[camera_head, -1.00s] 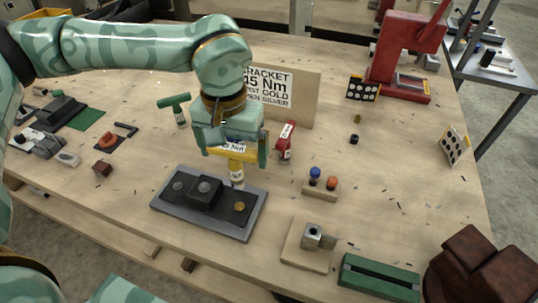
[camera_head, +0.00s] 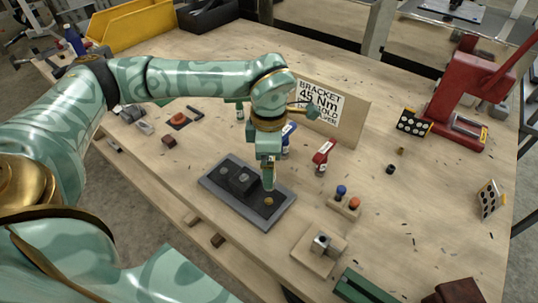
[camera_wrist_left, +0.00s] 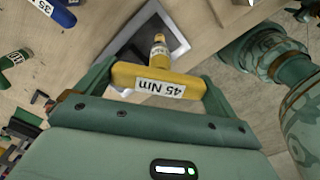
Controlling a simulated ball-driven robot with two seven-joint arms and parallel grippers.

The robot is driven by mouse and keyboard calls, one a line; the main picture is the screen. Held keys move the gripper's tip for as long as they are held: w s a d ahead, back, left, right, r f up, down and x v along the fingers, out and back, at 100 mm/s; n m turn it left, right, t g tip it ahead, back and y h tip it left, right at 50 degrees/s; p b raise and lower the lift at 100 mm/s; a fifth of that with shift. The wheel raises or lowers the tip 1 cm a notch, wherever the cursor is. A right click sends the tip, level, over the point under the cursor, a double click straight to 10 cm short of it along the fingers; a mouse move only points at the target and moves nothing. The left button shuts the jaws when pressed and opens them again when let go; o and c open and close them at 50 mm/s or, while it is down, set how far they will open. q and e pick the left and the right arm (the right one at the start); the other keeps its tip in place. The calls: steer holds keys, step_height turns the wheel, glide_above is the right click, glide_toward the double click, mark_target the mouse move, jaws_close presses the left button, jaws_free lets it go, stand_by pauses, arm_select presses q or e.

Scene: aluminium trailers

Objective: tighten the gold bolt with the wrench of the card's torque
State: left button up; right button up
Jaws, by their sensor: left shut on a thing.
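My left gripper (camera_head: 268,172) is shut on a yellow wrench (camera_wrist_left: 158,82). The wrench's label reads 45 Nm in the left wrist view, and its shaft points down toward the grey tray. In the head view my gripper hides most of the wrench. The gold bolt (camera_head: 269,201) shows just below the gripper, at the near right end of the tray (camera_head: 213,188). I cannot tell whether the wrench touches it. A black bracket with silver bolts (camera_head: 242,178) sits in the tray. The card (camera_head: 321,104) reads BRACKET 45 Nm, its lower lines partly covered. My right gripper is not in view.
A blue wrench (camera_head: 289,132) and a red wrench (camera_head: 323,154) stand close behind and right of my gripper. A block with blue and orange knobs (camera_head: 344,202) and a wooden plate with a metal fixture (camera_head: 318,250) lie to the right. A red press (camera_head: 465,105) stands far right.

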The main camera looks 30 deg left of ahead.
arm_select(q)
steer(key=shift+a, duration=0.1)
steer(key=shift+f+b, duration=0.85)
steer(key=shift+f, duration=1.2)
steer(key=shift+f+b, duration=0.45)
steer(key=shift+f, duration=0.8)
steer(key=shift+r+m+p, duration=0.15)
steer(key=shift+m+p, duration=0.4)
steer(key=shift+m, duration=0.15)
steer(key=m+p, duration=0.1)
steer(key=m, duration=0.1)
steer(key=m+p, duration=0.3)
steer(key=m, duration=0.2)
steer(key=shift+r+p, duration=0.3)
steer(key=shift+r, duration=0.05)
steer(key=m+p, duration=0.4)
steer(key=m, duration=0.4)
steer(key=shift+f, duration=0.15)
steer(key=m+p, duration=0.1)
steer(key=m, duration=0.3)
steer(key=shift+f, duration=0.2)
steer(key=shift+f+m+p, duration=0.25)
steer(key=shift+m+p, duration=0.1)
steer(key=shift+m, duration=0.45)
